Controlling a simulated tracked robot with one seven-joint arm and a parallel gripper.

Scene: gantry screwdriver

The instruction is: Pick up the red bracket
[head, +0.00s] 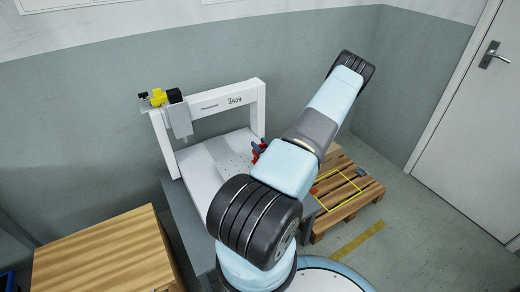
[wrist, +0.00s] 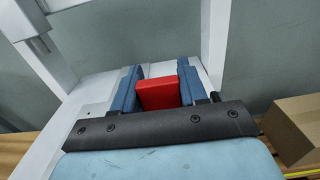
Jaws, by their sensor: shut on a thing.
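The red bracket (wrist: 158,95) shows in the wrist view as a red block between the two blue fingers of my gripper (wrist: 160,72). My gripper is shut on it, one finger at each side. Its lower part is hidden behind the dark gripper plate. In the head view a bit of the red bracket (head: 256,152) shows beside the end of my arm, in front of the white gantry machine (head: 215,158). I cannot tell whether the bracket touches the machine's bed.
The gantry's frame and yellow-black screwdriver head (head: 160,98) stand at the back left. A wooden table (head: 100,250) is at front left. A pallet (head: 345,205) with a yellow outline lies on the floor at right. A cardboard box (wrist: 295,128) shows in the wrist view.

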